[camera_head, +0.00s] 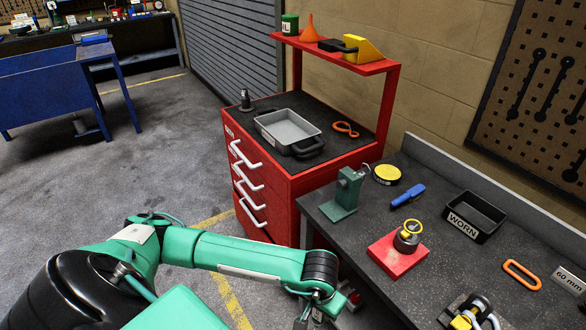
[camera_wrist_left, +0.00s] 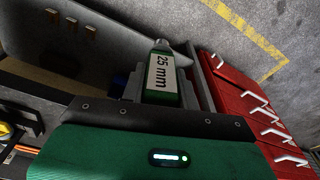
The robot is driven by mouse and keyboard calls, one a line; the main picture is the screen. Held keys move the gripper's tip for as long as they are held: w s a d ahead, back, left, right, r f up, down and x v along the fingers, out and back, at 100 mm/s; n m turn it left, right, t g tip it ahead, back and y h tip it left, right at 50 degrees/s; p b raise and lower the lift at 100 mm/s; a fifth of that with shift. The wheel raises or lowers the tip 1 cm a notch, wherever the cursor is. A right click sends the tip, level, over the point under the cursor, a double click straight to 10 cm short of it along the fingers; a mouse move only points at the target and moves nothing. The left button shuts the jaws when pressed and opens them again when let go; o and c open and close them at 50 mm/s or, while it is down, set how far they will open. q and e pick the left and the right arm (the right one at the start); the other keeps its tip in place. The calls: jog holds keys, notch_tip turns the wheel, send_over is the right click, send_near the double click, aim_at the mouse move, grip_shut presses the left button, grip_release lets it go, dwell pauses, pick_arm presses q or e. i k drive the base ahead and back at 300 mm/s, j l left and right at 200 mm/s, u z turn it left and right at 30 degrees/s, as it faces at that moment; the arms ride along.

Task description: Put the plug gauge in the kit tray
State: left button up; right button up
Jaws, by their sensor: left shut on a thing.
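My left arm comes in from the left in the head view. Its gripper (camera_head: 320,312) is low beside the workbench's near edge, small and partly hidden there. In the left wrist view the gripper (camera_wrist_left: 150,88) is shut on the plug gauge (camera_wrist_left: 162,78), a green piece with a white "25 mm" label and a metal end. The kit tray appears to be the grey tray (camera_head: 262,123) on top of the red cabinet, away from the gripper. My right gripper is not in view.
The red cabinet (camera_head: 258,190) has a raised shelf (camera_head: 340,62) at its back. An orange clip (camera_head: 346,129) lies beside the tray. The workbench (camera_head: 450,265) holds a green stand (camera_head: 345,193), a red block (camera_head: 397,258) and a black "WORN" bin (camera_head: 474,217).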

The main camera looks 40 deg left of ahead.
aim_at(287, 136)
jog(key=i+j+z, duration=0.15)
jog(key=j, duration=0.9)
jog(key=j+z, duration=0.15)
jog(key=j, duration=0.9)
